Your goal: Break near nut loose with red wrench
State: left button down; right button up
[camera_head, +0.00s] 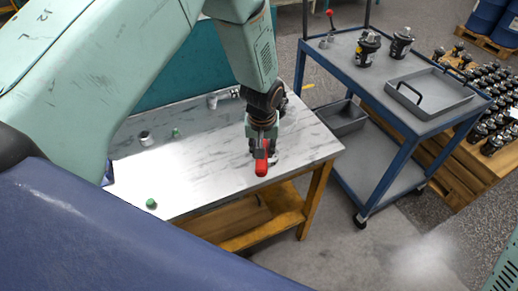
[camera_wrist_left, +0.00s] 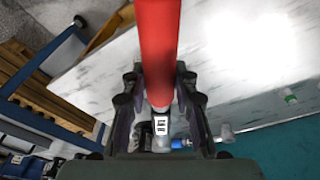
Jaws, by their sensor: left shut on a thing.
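My left gripper (camera_head: 262,146) is shut on the red wrench (camera_head: 262,167) over the right part of the marble-topped table. In the left wrist view the red handle (camera_wrist_left: 157,50) runs from the top edge down between the two fingers of my left gripper (camera_wrist_left: 158,88). A metal part with a black-and-white label (camera_wrist_left: 162,125) shows just beyond the fingers, with a small blue piece (camera_wrist_left: 181,143) beside it. The wrench's working end and the near nut cannot be made out; the gripper hides that area. My right gripper is not in view.
The table (camera_head: 190,170) also bears a grey metal ring (camera_head: 146,138), a green cap (camera_head: 151,203), a smaller green piece (camera_head: 176,132) and a small metal fitting (camera_head: 212,101). A blue cart (camera_head: 395,110) with motors and a grey tray (camera_head: 430,98) stands to the right.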

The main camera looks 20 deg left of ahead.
pick_arm(q)
jog(key=shift+s+d+f+n, duration=0.1)
jog(key=shift+d+f+n, duration=0.2)
jog(key=shift+d, duration=0.15)
jog(key=shift+d+b, duration=0.1)
jog(key=shift+b, duration=0.2)
jog(key=shift+w+d+n+b, duration=0.5)
jog(key=shift+d+n, duration=0.1)
jog(key=shift+d, duration=0.15)
jog(key=shift+w+d+n+b, duration=0.4)
jog(key=shift+d+b, duration=0.1)
jog(key=shift+d, duration=0.1)
jog(key=shift+w+d, duration=0.1)
jog(key=shift+d, duration=0.1)
jog(key=shift+w+d+n+g+b, duration=0.2)
jog(key=shift+d+n+g+b, duration=0.1)
jog(key=shift+n+b, duration=0.15)
jog(key=shift+s+a+r, duration=0.1)
jog(key=shift+s+a, duration=0.05)
jog(key=shift+a, duration=0.05)
jog(key=shift+r+p, duration=0.15)
jog(key=shift+p, duration=0.15)
